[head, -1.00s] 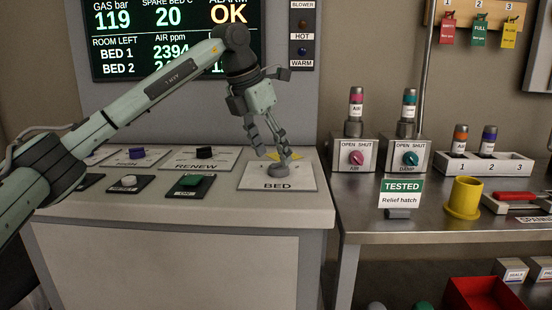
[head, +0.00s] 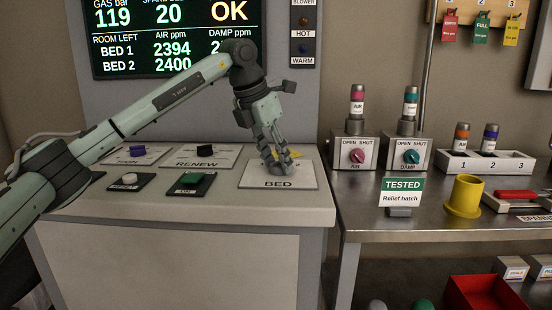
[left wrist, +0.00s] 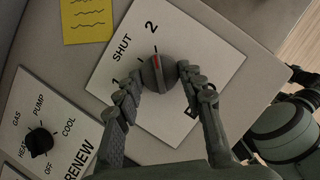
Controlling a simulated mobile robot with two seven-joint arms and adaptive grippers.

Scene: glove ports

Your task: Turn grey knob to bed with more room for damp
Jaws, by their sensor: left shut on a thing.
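The grey knob (left wrist: 157,74) stands on the white BED plate (head: 252,178), which also shows in the left wrist view (left wrist: 205,42). The plate is marked SHUT, 1 and 2. The knob's red stripe runs roughly in line with the 2. My left gripper (head: 276,160) is shut on the knob, one finger on each side, and hides most of it in the head view. My left arm covers most of the DAMP ppm figures.
The RENEW plate with a black knob (left wrist: 40,141) lies beside the BED plate. A yellow note (left wrist: 88,20) lies behind it. A green button (head: 190,180) sits in front. The AIR and DAMP valve boxes (head: 356,154) stand on the steel bench to the right.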

